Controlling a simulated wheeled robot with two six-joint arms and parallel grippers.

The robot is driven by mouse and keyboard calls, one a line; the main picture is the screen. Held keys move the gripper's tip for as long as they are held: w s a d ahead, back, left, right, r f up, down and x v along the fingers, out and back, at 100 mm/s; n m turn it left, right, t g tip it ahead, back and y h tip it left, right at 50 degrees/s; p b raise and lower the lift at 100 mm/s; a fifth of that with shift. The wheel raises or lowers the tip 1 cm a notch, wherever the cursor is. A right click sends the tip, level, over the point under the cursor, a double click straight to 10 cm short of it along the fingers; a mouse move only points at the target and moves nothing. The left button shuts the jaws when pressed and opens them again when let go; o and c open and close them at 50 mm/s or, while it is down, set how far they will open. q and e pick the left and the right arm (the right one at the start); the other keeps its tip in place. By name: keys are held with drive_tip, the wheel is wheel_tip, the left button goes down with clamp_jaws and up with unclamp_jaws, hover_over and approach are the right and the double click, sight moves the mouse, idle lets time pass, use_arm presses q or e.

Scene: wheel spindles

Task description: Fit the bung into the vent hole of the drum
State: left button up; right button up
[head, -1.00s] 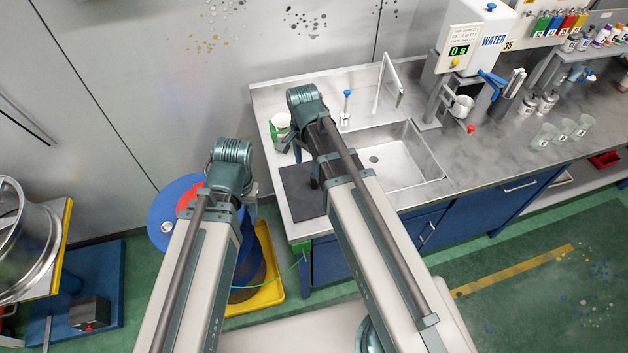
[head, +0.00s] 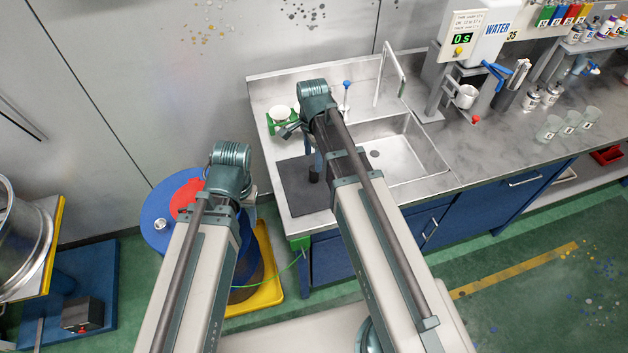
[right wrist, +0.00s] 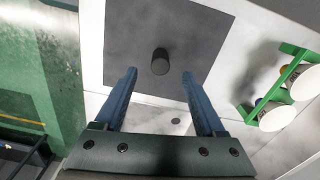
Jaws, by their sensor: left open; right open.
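The bung, a small dark cylinder (right wrist: 160,62), stands on a dark grey mat (right wrist: 215,22) in the right wrist view. In the head view it shows low beside the right gripper on the mat (head: 291,188). My right gripper (right wrist: 159,73) is open, with its blue fingers on either side of the line to the bung and nothing held. The blue drum (head: 153,205) stands at left, with a red patch (head: 184,196) and a round silver fitting (head: 160,224) on its top. My left gripper (head: 250,192) is over the drum's right side; its fingers are mostly hidden by the arm. I cannot make out the vent hole.
A sink (head: 400,160) lies right of the mat. A green holder with white cups (right wrist: 270,115) stands on the counter near the mat. A tap (head: 390,75) and a water dispenser (head: 468,45) stand farther right. A yellow tray (head: 266,295) is under the drum.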

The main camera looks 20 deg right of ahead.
sight(314, 173)
use_arm(q)
drive_tip(key=shift+f+b, duration=1.15)
drive_tip(key=shift+f, duration=0.5)
use_arm(e)
drive_tip(key=shift+f, duration=1.7)
use_arm(q)
drive_tip(key=shift+f, duration=0.15)
use_arm(e)
drive_tip(key=shift+f, duration=0.1)
drive_tip(key=f+b, duration=0.5)
drive_tip(key=shift+w+d, duration=0.1)
drive_tip(key=shift+d, duration=0.1)
use_arm(q)
wheel_tip(314, 173, down, 5)
drive_tip(key=shift+r, duration=0.1)
use_arm(e)
clamp_jaws()
